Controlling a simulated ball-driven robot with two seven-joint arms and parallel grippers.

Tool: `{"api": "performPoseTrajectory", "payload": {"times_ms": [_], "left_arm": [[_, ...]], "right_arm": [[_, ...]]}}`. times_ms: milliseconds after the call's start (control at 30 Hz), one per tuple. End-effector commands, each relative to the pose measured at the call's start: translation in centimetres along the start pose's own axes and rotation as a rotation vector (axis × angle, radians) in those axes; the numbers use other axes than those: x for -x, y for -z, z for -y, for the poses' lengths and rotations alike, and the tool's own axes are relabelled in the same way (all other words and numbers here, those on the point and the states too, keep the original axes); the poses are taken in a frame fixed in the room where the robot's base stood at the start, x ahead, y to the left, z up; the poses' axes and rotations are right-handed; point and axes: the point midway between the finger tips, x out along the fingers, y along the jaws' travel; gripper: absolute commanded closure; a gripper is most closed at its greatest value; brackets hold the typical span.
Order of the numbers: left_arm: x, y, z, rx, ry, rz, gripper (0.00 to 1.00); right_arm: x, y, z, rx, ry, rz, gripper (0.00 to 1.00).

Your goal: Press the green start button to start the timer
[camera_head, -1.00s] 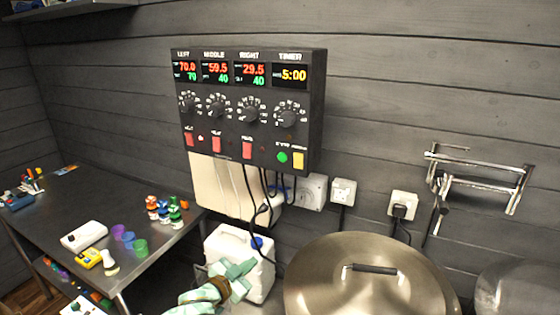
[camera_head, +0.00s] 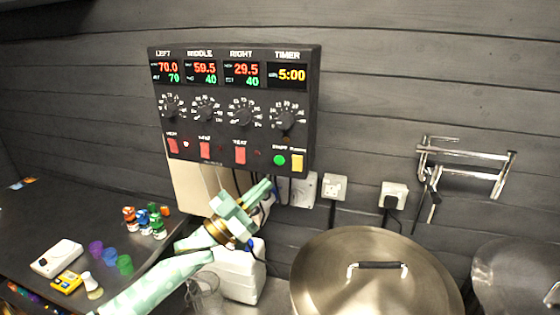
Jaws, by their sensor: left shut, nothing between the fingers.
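The black control panel (camera_head: 222,128) hangs on the wall. Its green start button (camera_head: 279,160) sits at the lower right, beside a yellow button (camera_head: 297,162). The timer display (camera_head: 288,75) above reads 5:00 in yellow. My left gripper (camera_head: 264,187) is shut and empty. In the picture its fingertips are just below the panel's lower edge, below and left of the green button and apart from it. The button is in plain sight. My right gripper is not in view.
A large steel kettle lid (camera_head: 330,262) with a handle lies at the lower right. Sockets (camera_head: 334,187) and cables are on the wall under the panel. A white canister (camera_head: 238,280) stands below my left gripper. A steel table (camera_head: 45,222) with small items is at left.

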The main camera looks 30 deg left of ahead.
Motion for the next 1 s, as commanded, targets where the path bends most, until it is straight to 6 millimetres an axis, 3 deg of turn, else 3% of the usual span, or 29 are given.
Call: {"api": "performPoseTrajectory", "payload": {"times_ms": [267, 700, 1000], "left_arm": [[-0.4, -0.5, 0.3, -0.003, 0.001, 0.000, 1.00], [-4.3, -3.6, 3.3, -0.004, 0.002, 0.001, 1.00], [-6.0, -4.5, 4.4, -0.002, 0.001, 0.003, 1.00]], "right_arm": [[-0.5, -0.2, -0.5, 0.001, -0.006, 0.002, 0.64], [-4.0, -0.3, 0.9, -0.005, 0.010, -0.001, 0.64], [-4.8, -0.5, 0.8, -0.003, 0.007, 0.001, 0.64]]}}
